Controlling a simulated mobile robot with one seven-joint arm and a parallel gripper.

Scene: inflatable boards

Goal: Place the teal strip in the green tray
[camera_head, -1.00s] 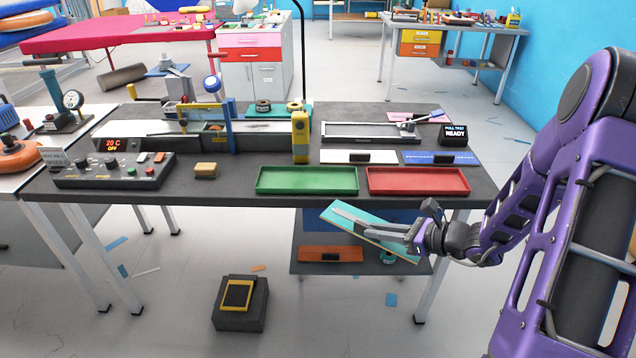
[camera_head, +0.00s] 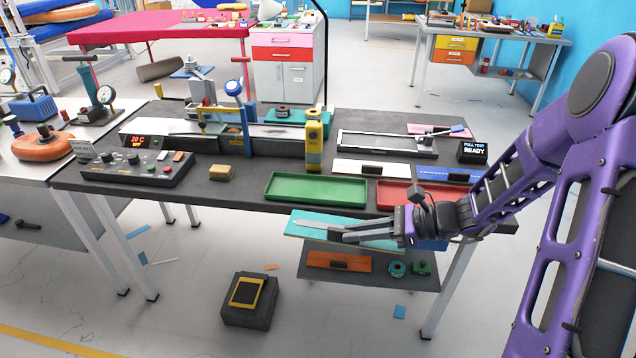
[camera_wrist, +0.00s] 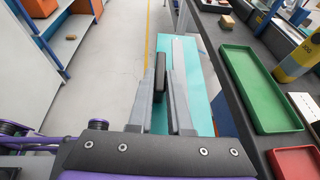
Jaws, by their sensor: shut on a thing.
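The teal strip (camera_head: 300,227) is a flat board with a grey band along it and a dark block on top. My gripper (camera_head: 338,233) is shut on the block and holds the strip in front of the table's front edge. In the wrist view the strip (camera_wrist: 205,105) extends ahead of the fingers (camera_wrist: 161,88), beside the table edge. The green tray (camera_head: 316,203) lies empty on the table near the front edge, just beyond the strip. In the wrist view the tray (camera_wrist: 258,88) is to the right of the strip.
The red tray (camera_head: 405,183) lies right of the green tray, partly behind my arm. A yellow bottle-like object (camera_head: 314,145) stands behind the green tray. A control box (camera_head: 137,168) and a small tan block (camera_head: 220,173) are to the left. A lower shelf (camera_head: 375,277) sits under the table.

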